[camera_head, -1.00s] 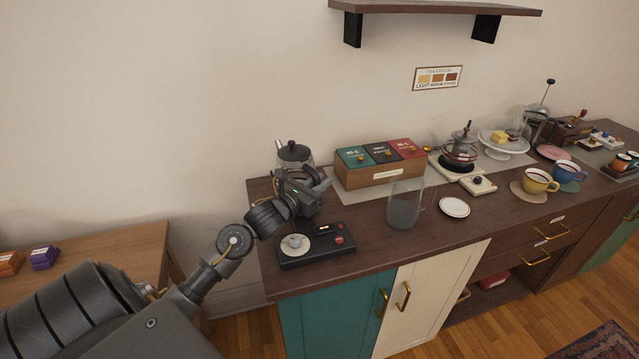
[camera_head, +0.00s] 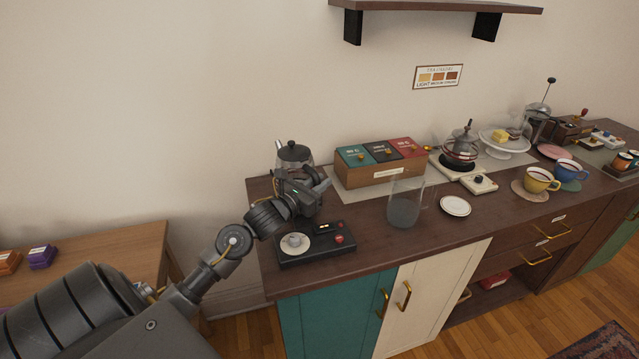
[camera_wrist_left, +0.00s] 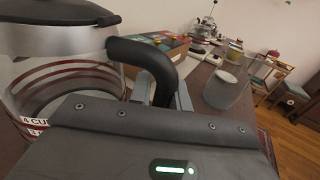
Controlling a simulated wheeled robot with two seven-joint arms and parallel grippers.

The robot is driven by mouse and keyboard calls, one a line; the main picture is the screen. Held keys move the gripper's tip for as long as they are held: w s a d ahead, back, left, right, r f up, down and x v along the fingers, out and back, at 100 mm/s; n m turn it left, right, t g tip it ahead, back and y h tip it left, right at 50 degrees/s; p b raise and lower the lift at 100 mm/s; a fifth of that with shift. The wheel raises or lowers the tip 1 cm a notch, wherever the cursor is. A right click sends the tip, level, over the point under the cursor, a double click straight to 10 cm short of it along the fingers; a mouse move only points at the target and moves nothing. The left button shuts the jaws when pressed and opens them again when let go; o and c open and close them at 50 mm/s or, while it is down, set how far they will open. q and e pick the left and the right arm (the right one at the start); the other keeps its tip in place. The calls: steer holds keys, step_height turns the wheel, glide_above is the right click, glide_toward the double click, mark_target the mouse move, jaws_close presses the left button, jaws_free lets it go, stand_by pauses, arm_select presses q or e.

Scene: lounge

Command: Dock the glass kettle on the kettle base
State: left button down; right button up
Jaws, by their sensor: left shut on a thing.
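The glass kettle (camera_head: 294,154) has a black lid and stands at the back left of the counter, partly hidden behind my left gripper (camera_head: 314,187). In the left wrist view the kettle (camera_wrist_left: 65,75) shows its clear wall with dark red bands and its black handle (camera_wrist_left: 148,58). My left gripper is shut on that handle. The kettle's underside is hidden, so I cannot tell whether it touches the counter. The kettle base (camera_head: 318,253) is a black slab with a pale round disc (camera_head: 295,242) and red buttons, in front of the kettle. My right gripper is not in view.
A glass jug (camera_head: 404,208) stands right of the base. A wooden box with coloured lids (camera_head: 380,174) is behind it. A white saucer (camera_head: 455,207), a pot on a stand (camera_head: 461,148) and cups (camera_head: 540,181) are farther right. Bare counter (camera_head: 365,235) lies between base and jug.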

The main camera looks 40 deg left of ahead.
arm_select(q)
steer(key=shift+f, duration=0.15)
steer(key=c, duration=1.6)
jaws_free()
steer(key=shift+s+a+f, duration=0.1)
steer(key=shift+s+a, duration=0.05)
steer(key=shift+s, duration=2.65)
steer(key=shift+s+a, duration=0.15)
steer(key=shift+s, duration=2.6)
steer(key=shift+d, duration=0.1)
